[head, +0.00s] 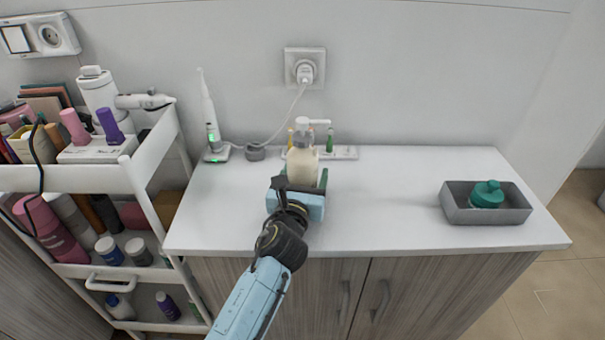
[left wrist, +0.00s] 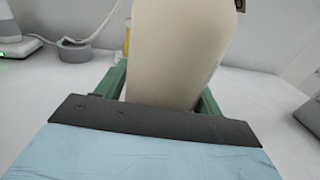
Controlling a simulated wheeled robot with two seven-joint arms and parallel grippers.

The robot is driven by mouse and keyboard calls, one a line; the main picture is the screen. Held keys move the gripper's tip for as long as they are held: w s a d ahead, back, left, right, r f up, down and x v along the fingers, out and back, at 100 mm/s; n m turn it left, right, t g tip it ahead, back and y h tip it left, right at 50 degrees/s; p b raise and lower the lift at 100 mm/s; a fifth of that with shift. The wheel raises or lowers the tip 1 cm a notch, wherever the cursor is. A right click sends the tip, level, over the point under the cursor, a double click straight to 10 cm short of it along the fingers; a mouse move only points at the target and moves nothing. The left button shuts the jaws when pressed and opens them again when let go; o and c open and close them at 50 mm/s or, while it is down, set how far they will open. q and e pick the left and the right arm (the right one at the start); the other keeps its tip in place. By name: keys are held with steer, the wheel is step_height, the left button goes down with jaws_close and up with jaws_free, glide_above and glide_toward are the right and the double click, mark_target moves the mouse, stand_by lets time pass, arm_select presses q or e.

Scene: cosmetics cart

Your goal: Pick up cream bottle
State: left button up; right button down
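The cream bottle (head: 302,168) is a pale beige pump bottle with a clear collar and white pump head, upright at the middle of the white counter. My left gripper (head: 304,182) reaches it from the front, with one green finger on each side of its lower body. In the left wrist view the bottle (left wrist: 178,50) fills the space between the fingers (left wrist: 162,92). Its top is cut off there and its base is hidden behind the gripper. I cannot tell whether the fingers press on it or whether it touches the counter. My right gripper is not in view.
A white tray (head: 345,153) with small coloured items lies behind the bottle. An electric toothbrush (head: 210,115) on its charger stands left, its cable running to the wall socket (head: 305,68). A grey bin (head: 510,207) with a teal item (head: 487,194) sits right. A loaded cart (head: 155,165) stands left.

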mark_target(305, 137)
arm_select(q)
steer(key=c, duration=0.9)
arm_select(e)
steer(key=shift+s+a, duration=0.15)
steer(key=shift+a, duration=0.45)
arm_select(q)
steer(key=shift+r, duration=0.15)
